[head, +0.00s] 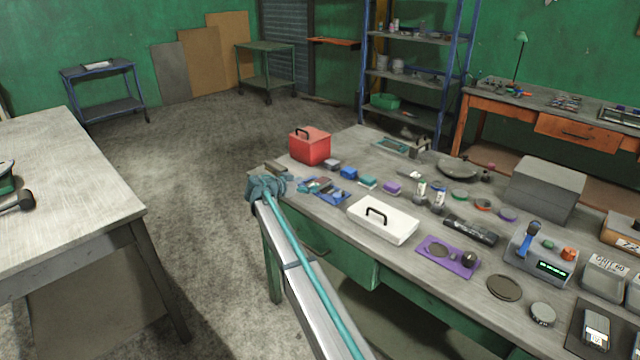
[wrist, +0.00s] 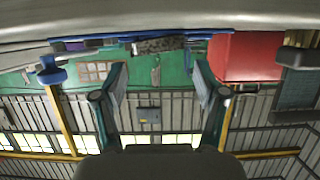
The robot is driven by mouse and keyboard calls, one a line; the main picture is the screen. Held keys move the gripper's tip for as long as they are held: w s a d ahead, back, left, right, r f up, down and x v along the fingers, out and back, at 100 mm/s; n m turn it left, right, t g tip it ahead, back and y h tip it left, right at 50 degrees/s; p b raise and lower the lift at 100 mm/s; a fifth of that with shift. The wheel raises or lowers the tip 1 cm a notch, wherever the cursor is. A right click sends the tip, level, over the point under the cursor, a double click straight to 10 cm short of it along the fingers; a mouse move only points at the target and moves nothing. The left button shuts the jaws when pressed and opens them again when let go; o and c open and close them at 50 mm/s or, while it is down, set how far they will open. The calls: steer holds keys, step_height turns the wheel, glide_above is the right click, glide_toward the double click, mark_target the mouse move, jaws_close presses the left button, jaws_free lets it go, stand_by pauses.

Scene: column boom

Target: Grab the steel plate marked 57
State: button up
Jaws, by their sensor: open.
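I cannot read a 57 on anything in either view, so I cannot tell which thing is the steel plate. A small dark grey-brown block (head: 276,168) lies at the bench's left edge, close behind my gripper; what may be the same dark piece (wrist: 298,88) shows at the right of the wrist view. My gripper (head: 266,187) is at the left end of the cluttered workbench (head: 335,238), near its edge. In the wrist view, which looks upside down, the two fingers (wrist: 160,82) stand wide apart with nothing between them.
A red box (head: 310,146) stands just behind my gripper, and it shows at the wrist view's upper right (wrist: 246,57). Blue parts (head: 323,190) and a white lidded box (head: 383,220) lie to the right. Bare floor separates the left table (head: 70,170).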

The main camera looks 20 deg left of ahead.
mark_target(317, 183)
steer(key=shift+p+x, duration=1)
steer(key=shift+x, duration=1.95)
steer(key=shift+s, duration=0.1)
jaws_close()
